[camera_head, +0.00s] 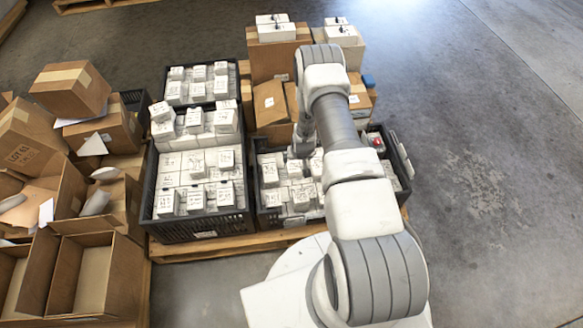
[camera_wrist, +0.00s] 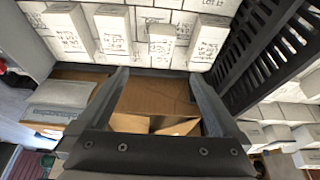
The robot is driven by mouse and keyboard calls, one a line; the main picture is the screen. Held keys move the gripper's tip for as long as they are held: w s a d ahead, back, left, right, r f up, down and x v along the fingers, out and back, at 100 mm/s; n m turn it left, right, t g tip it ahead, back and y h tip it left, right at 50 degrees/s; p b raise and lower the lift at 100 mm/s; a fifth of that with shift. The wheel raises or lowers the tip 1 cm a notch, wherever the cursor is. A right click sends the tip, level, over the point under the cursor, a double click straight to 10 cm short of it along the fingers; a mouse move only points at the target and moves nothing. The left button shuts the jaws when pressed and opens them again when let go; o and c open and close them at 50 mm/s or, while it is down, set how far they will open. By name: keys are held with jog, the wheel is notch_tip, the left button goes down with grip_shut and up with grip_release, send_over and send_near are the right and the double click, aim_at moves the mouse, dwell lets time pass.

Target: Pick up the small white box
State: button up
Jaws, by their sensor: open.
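Several small white boxes with handwritten marks stand in the right black crate (camera_head: 268,213), among them one white box (camera_head: 270,173) at its left. More white boxes (camera_head: 225,160) fill the left black crate (camera_head: 200,228). In the wrist view a row of white boxes, such as one white box (camera_wrist: 160,42), stands along the top, beyond my fingertips. My gripper (camera_wrist: 160,76) is open and empty, its fingers apart above brown cardboard. In the head view my arm hides the gripper and part of the right crate. I cannot tell which white box is meant.
Cardboard boxes (camera_head: 272,102) stand behind the right crate, with white boxes (camera_head: 276,30) on top. Open cartons (camera_head: 92,275) crowd the left. A slatted black crate wall (camera_wrist: 270,45) rises right of my fingers. The wooden pallet (camera_head: 215,248) edges the front. The floor at right is clear.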

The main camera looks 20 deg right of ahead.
aim_at(294, 167)
jog(key=b+x, duration=0.5)
jog(key=x, duration=0.7)
jog(key=shift+a+f, duration=0.1)
jog(key=shift+f, duration=0.05)
jog(key=shift+a+b+x, duration=0.2)
jog(key=shift+b+x, duration=1.5)
jog(key=shift+x, duration=0.9)
jog(key=c, duration=1.4)
